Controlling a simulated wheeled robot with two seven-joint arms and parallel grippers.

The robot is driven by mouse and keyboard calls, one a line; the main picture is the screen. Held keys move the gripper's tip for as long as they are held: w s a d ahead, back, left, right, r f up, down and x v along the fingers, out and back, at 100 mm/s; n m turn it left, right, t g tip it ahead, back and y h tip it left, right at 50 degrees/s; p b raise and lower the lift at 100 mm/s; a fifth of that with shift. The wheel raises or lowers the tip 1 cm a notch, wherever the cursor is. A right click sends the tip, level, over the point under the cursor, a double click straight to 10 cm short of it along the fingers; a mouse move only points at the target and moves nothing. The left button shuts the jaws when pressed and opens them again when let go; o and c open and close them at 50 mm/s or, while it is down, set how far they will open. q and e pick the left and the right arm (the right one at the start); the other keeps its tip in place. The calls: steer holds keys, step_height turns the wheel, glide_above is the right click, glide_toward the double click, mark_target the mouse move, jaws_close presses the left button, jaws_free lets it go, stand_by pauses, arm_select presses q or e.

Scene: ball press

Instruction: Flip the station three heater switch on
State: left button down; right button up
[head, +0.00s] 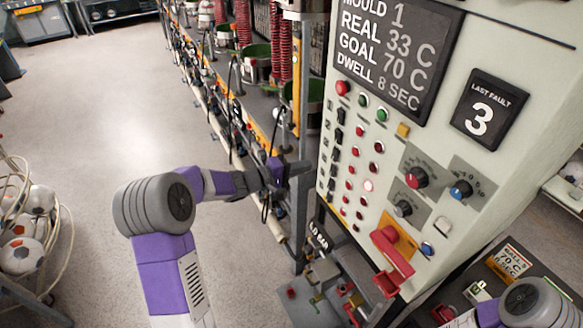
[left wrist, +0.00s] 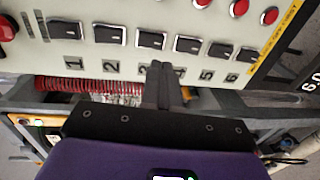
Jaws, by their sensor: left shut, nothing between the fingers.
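A row of black rocker switches with number labels runs along the panel edge in the left wrist view. The station three heater switch (left wrist: 151,38) is third from the left, between the switch for two (left wrist: 108,34) and the switch for four (left wrist: 187,43). My left gripper (left wrist: 161,68) is shut and empty, its tips just below the switch row, near switches three and four and partly covering their labels. I cannot tell whether the tips touch the panel. In the head view the left gripper (head: 300,168) is beside the panel's left edge. The switch's on or off position is unclear.
The panel (head: 465,130) carries red lamps, one brightly lit (head: 368,186), plus knobs and a red handle (head: 391,250). A display (head: 390,50) is above. A metal post (head: 303,90) stands left of the panel. Open floor (head: 110,110) lies left.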

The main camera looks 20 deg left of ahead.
arm_select(q)
steer(key=p+x, duration=0.1)
steer(key=x, duration=0.6)
steer(key=shift+w+d, duration=0.2)
steer(key=shift+w, duration=0.05)
steer(key=shift+w+f+b, duration=0.1)
steer(key=shift+w+b, duration=0.05)
steer(key=shift+b, duration=0.7)
steer(key=b, duration=0.4)
glide_toward(333, 158)
steer(key=s+a+f, duration=0.3)
steer(key=s+a, duration=0.1)
steer(key=s, duration=0.1)
steer(key=shift+s+a+f, duration=0.1)
steer(key=shift+s+a, duration=0.05)
